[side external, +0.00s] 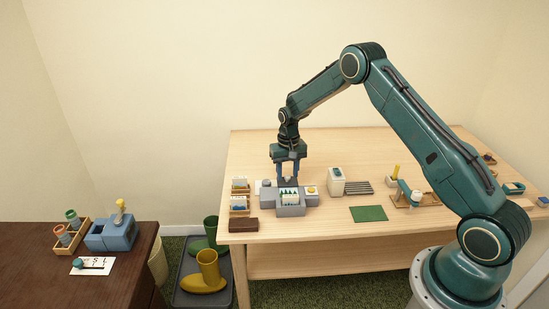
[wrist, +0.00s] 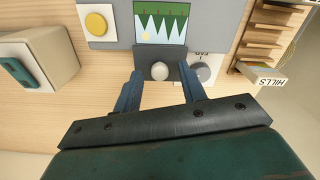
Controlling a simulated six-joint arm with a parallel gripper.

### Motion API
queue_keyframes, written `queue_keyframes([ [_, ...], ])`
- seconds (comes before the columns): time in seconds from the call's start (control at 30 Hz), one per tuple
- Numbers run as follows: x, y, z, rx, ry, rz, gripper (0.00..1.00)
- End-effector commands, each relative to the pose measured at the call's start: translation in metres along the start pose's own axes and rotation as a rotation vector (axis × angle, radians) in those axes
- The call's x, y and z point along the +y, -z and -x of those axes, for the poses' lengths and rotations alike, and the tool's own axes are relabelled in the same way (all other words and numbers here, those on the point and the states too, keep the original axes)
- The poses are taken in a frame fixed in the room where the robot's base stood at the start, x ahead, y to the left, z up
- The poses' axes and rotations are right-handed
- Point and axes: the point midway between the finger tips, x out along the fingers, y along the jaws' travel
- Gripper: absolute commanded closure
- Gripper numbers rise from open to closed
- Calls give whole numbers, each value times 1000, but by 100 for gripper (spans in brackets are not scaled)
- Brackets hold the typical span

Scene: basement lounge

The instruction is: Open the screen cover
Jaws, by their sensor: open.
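The grey screen device (side external: 291,210) stands on the table; it also shows in the wrist view (wrist: 120,32). Its screen (wrist: 161,22) is uncovered and shows green trees. A dark cover plate (wrist: 158,55) with a pale round knob (wrist: 160,71) sits at the screen edge nearest my gripper. My gripper (side external: 288,178) points down behind the screen. In the wrist view, its open blue fingers (wrist: 159,80) are on either side of the knob, with gaps visible on both sides. I cannot tell their exact height against the knob.
A yellow button (wrist: 96,23) and a grey dial (wrist: 203,69) flank the screen. Wooden card holders (side external: 240,205) and a dark brown block (side external: 243,225) are close on the left.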

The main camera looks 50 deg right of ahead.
Motion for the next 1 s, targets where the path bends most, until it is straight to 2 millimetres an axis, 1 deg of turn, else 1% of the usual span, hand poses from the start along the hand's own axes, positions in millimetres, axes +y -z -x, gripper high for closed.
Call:
queue_keyframes([
  [0.17,0,0,5,0,0,0,59],
  [0.37,0,1,22,2,0,0,59],
  [0.57,0,1,52,4,1,0,59],
  [0.8,0,1,94,4,1,0,59],
  [1.0,0,0,121,2,1,0,59],
])
